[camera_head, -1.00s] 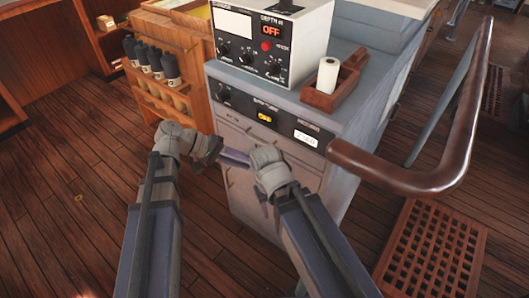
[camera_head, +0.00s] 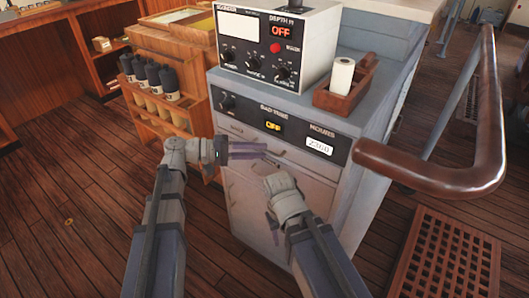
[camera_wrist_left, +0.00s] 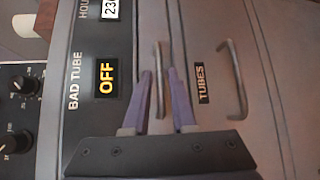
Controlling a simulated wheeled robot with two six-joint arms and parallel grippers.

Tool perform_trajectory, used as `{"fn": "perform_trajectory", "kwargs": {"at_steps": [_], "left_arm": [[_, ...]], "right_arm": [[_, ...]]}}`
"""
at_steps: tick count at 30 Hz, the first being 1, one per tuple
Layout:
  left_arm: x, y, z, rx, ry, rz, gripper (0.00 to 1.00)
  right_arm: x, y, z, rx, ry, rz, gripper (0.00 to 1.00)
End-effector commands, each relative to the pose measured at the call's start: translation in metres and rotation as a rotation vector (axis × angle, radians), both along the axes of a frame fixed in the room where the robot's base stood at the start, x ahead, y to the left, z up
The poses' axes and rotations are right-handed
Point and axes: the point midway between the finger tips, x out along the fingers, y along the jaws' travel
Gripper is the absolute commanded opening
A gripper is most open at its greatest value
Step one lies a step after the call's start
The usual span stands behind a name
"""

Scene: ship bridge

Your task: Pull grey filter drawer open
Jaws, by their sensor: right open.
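The grey drawer (camera_head: 315,170) is the shallow one just below the black panel on the grey cabinet, and its face looks flush. In the left wrist view its bar handle (camera_wrist_left: 159,70) stands between the purple fingers of my left gripper (camera_wrist_left: 159,78), with gaps showing on both sides. My left gripper (camera_head: 264,150) is open at the drawer front in the head view. I cannot tell how deep the handle sits between the fingers. My right gripper (camera_head: 272,225) is open and empty, lower, in front of the cabinet doors. No filter label is readable.
A front marked TUBES (camera_wrist_left: 203,85) with its own handle (camera_wrist_left: 238,80) adjoins the drawer. The depth sounder (camera_head: 275,45) and a wooden box with a white roll (camera_head: 341,75) stand on top. A bottle rack (camera_head: 160,95) is left; a brown handrail (camera_head: 440,180) is right.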

Motion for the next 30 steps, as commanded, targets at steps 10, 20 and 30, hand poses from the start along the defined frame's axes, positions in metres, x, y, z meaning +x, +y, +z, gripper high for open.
{"fn": "perform_trajectory", "kwargs": {"at_steps": [10,20,30], "left_arm": [[0.003,-0.024,-0.004,0.001,0.001,-0.001,0.25],[0.003,-0.023,-0.004,0.001,0.0,0.0,0.12],[0.003,-0.023,-0.004,0.001,0.0,0.0,0.0]], "right_arm": [[0.0,0.0,-0.004,0.0,0.0,0.0,0.5],[0.0,0.0,-0.003,0.0,0.0,0.0,0.5],[0.0,0.0,-0.003,0.0,0.0,0.0,0.5]]}}
